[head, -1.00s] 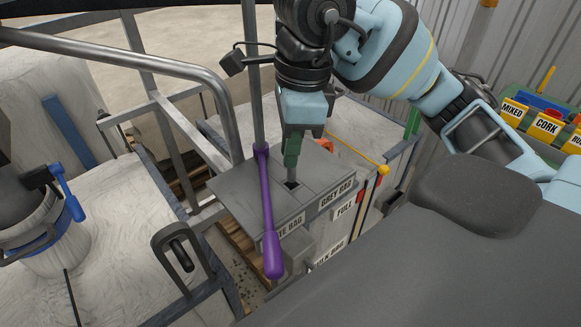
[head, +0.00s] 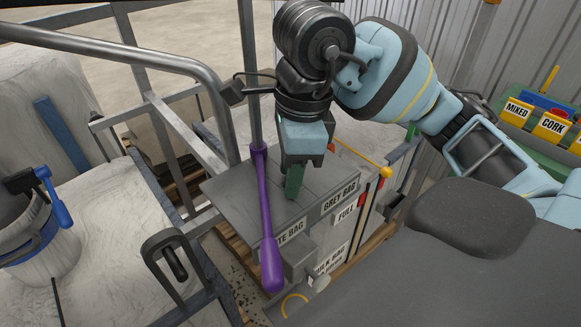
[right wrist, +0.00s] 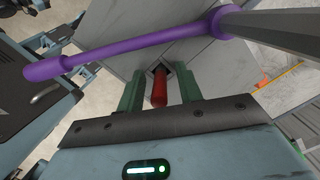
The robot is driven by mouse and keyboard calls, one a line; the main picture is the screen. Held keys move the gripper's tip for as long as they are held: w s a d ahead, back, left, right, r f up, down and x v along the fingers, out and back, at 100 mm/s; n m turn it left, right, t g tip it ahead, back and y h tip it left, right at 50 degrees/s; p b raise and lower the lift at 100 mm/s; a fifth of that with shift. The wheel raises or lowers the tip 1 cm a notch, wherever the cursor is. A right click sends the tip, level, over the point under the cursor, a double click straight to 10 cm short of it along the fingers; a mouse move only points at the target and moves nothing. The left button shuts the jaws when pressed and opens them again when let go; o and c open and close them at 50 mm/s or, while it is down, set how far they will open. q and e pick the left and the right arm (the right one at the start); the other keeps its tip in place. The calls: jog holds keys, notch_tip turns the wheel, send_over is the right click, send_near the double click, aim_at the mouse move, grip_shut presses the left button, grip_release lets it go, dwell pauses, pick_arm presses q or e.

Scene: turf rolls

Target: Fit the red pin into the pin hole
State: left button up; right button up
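The red pin (right wrist: 159,88) shows in the right wrist view, between the two green fingers of my right gripper (right wrist: 160,92). A gap shows on each side of the pin, so the gripper looks open around it. The pin's far end is at the dark diamond-shaped pin hole (right wrist: 157,67) in the grey box top and seems to stand in it; the depth cannot be told. In the head view my right gripper (head: 295,180) is low over the grey box top (head: 240,190), hiding pin and hole. My left gripper is not in view.
A purple-handled lever (head: 266,215) lies close to the left of my right gripper. A yellow-knobbed rod (head: 365,158) is to its right. Labelled bins (head: 535,118) are at the far right.

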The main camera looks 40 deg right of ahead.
jog(key=shift+r, duration=0.15)
